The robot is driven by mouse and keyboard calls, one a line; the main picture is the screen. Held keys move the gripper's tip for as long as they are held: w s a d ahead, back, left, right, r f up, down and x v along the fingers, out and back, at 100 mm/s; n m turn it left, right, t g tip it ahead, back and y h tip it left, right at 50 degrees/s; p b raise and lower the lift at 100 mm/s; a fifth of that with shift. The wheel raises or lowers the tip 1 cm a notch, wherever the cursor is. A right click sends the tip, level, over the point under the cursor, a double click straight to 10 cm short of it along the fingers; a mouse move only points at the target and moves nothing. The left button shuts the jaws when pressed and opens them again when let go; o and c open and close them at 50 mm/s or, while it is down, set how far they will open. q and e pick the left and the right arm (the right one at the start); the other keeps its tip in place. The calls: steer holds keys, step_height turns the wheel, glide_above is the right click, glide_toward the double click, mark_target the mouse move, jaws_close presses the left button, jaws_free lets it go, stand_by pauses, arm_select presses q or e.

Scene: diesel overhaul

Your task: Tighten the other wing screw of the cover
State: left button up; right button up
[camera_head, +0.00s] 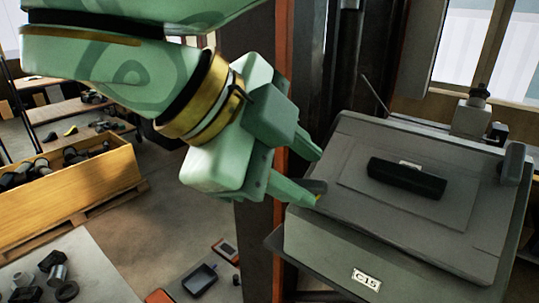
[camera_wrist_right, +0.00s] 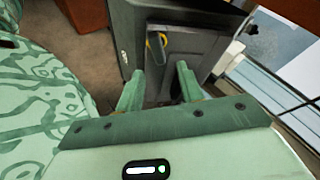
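The grey cover (camera_head: 420,225), marked C15, has a black handle (camera_head: 406,178) on top. A grey upright wing screw (camera_head: 514,163) stands at its right edge. At its left edge, a small dark grey piece (camera_head: 317,186), apparently the other wing screw, is partly hidden by my right gripper (camera_head: 319,178). The green fingers are apart, one on the far side and one on the near side of this piece. I cannot tell whether they touch it. In the right wrist view the fingers (camera_wrist_right: 160,82) are spread, with the cover (camera_wrist_right: 200,52) beyond them. My left gripper is not in view.
A dark post with an orange edge (camera_head: 281,90) stands just behind my right gripper. A wooden crate of parts (camera_head: 70,204) is at the left. A small device (camera_head: 472,112) stands behind the cover.

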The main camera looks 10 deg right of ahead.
mark_target(308, 185)
steer(key=shift+w+f, duration=0.1)
steer(key=shift+f, duration=0.05)
steer(key=shift+w+d+f+b, duration=0.3)
steer(key=shift+d+f, duration=0.2)
steer(key=shift+f, duration=0.25)
steer(key=shift+w+d+f+b, duration=0.15)
steer(key=shift+w+d+f, duration=0.25)
steer(key=shift+f, duration=0.3)
jaws_close()
steer(key=m+g+y+b, duration=0.1)
steer(key=m, duration=0.2)
steer(key=shift+f+m, duration=0.15)
steer(key=shift+m, duration=0.65)
